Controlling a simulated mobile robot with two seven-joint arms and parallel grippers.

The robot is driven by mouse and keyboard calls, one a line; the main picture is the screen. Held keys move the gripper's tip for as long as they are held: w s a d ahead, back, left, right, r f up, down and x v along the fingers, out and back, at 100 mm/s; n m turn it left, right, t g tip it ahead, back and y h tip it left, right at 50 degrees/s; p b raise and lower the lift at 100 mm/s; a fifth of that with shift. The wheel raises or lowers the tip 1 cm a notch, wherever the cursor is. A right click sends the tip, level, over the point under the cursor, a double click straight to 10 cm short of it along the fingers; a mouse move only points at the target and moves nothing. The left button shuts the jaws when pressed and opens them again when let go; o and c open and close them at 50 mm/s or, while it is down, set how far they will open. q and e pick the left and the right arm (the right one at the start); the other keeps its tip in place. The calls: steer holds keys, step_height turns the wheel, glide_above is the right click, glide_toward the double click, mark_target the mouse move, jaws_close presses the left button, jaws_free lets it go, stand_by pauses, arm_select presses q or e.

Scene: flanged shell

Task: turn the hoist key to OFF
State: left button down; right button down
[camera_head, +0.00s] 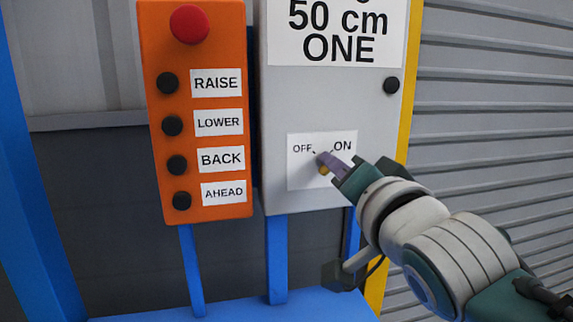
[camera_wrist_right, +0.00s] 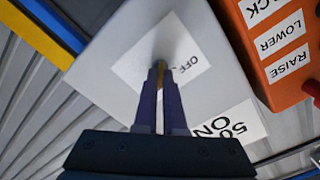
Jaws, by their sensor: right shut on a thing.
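The hoist key (camera_head: 324,170) is a small yellowish piece on the white label (camera_head: 308,178) of the grey control box, below the words OFF and ON. OFF is printed at upper left of the key and ON at upper right. My right gripper (camera_head: 327,159) reaches in from the right and its purple fingers are shut on the key. In the right wrist view the fingers (camera_wrist_right: 160,75) close together, with a sliver of the key (camera_wrist_right: 160,82) between them. The fingers cover most of the key, so I cannot tell which word it points to. My left gripper is not in view.
An orange pendant (camera_head: 216,130) with a red button (camera_head: 189,24) and several black buttons hangs left of the grey box (camera_head: 290,100). A black knob (camera_head: 391,85) sits on the box's right side. A blue surface (camera_head: 240,306) lies below. Ribbed grey wall stands behind.

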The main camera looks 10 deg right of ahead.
stand_by(0.6)
steer(key=shift+n, duration=0.3)
steer(key=shift+a+n+p, duration=0.2)
steer(key=shift+n+p, duration=0.2)
steer(key=shift+n, duration=3.9)
steer(key=shift+a+n+p, duration=0.15)
steer(key=shift+n+p, duration=0.25)
steer(key=shift+n, duration=3.9)
steer(key=c, duration=1)
jaws_free()
